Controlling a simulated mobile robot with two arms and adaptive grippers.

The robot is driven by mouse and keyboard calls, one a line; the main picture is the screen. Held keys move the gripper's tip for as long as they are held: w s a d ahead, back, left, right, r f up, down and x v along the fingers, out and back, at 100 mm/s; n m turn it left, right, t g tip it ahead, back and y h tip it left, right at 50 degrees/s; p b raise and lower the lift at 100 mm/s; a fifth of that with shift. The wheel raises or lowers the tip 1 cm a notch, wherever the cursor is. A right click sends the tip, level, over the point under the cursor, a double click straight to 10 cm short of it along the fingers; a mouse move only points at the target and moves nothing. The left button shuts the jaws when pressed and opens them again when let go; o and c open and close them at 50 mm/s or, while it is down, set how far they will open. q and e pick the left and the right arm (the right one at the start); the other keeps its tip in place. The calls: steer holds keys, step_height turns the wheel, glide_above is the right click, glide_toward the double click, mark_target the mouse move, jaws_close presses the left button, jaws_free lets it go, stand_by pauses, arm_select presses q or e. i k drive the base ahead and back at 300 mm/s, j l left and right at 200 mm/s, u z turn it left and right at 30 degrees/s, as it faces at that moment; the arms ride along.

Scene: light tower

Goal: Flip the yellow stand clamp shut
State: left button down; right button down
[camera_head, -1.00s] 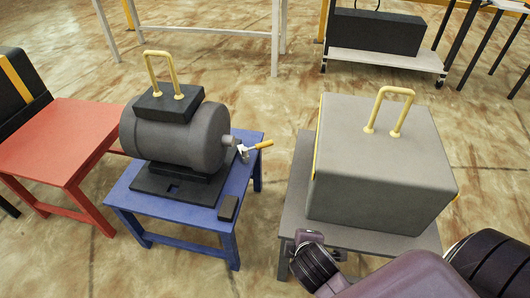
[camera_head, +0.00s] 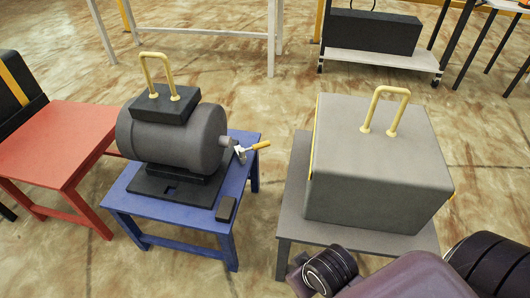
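The clamp (camera_head: 241,153) is a small metallic piece with a yellow handle (camera_head: 261,145). It sits at the right end of the grey cylindrical motor unit (camera_head: 178,140), above the blue table (camera_head: 236,190). Its handle points out to the right and slightly up; its jaw is too small to read. My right arm comes in at the lower right, with a dark ringed joint (camera_head: 330,270) in front of the grey table. I see no fingers of the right gripper. My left gripper is not in view.
A large grey box (camera_head: 375,185) with a yellow handle stands on a grey table (camera_head: 294,215), right of the clamp. A small black block (camera_head: 227,209) lies on the blue table's front corner. A red table (camera_head: 60,140) is at left. Bare floor separates the blue and grey tables.

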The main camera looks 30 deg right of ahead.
mark_target(240, 151)
steer(key=k+z, duration=0.1)
steer(key=z, duration=1.4)
steer(key=i+z, duration=0.2)
steer(key=i, duration=0.3)
